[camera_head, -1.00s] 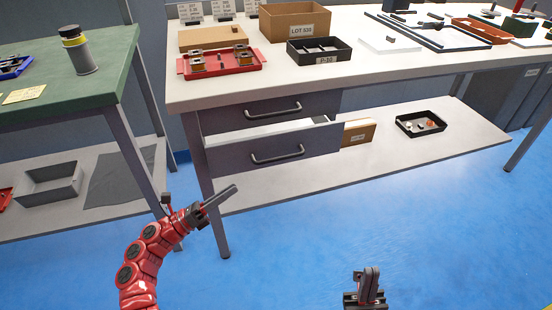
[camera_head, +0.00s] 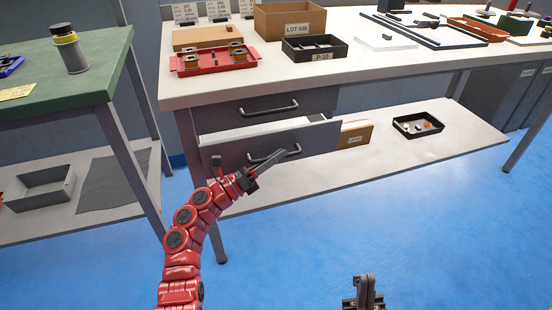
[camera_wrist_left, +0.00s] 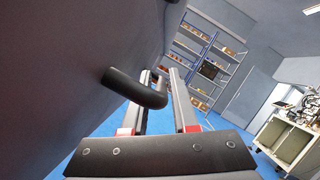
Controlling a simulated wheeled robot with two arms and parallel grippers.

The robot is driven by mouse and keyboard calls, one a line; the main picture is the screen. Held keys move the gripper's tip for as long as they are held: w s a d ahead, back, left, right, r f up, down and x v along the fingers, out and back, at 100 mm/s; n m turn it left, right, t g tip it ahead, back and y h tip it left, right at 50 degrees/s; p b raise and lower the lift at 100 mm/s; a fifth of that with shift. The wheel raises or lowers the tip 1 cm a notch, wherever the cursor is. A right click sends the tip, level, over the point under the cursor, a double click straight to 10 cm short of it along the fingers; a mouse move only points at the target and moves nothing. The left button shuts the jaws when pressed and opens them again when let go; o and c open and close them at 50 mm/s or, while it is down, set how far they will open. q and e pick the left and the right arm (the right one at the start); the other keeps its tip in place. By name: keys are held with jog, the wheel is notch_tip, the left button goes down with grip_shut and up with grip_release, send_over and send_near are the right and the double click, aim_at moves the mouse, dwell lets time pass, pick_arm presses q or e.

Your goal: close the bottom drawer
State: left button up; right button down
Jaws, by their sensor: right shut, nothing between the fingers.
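The bottom drawer (camera_head: 232,154) under the white-topped bench is pulled out, with its pale inside showing above the dark front. Its bar handle (camera_head: 292,152) is on the front, partly behind my left fingers. My left gripper (camera_head: 274,158) is at the drawer front, by the handle. In the left wrist view the dark handle (camera_wrist_left: 130,87) overlaps one finger of the left gripper (camera_wrist_left: 165,95), whose fingers are apart. I cannot tell whether they touch it. My right gripper (camera_head: 365,286) is shut and empty at the bottom of the head view, away from the drawer.
The top drawer (camera_head: 230,112) above is shut. A cardboard box (camera_head: 355,135) and a black tray (camera_head: 418,125) stand on the bench's lower shelf (camera_head: 440,148). A bench leg (camera_head: 215,240) is beside my left arm. A green table (camera_head: 100,70) stands at the left.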

pick_arm(q)
grip_shut()
dwell(1.4)
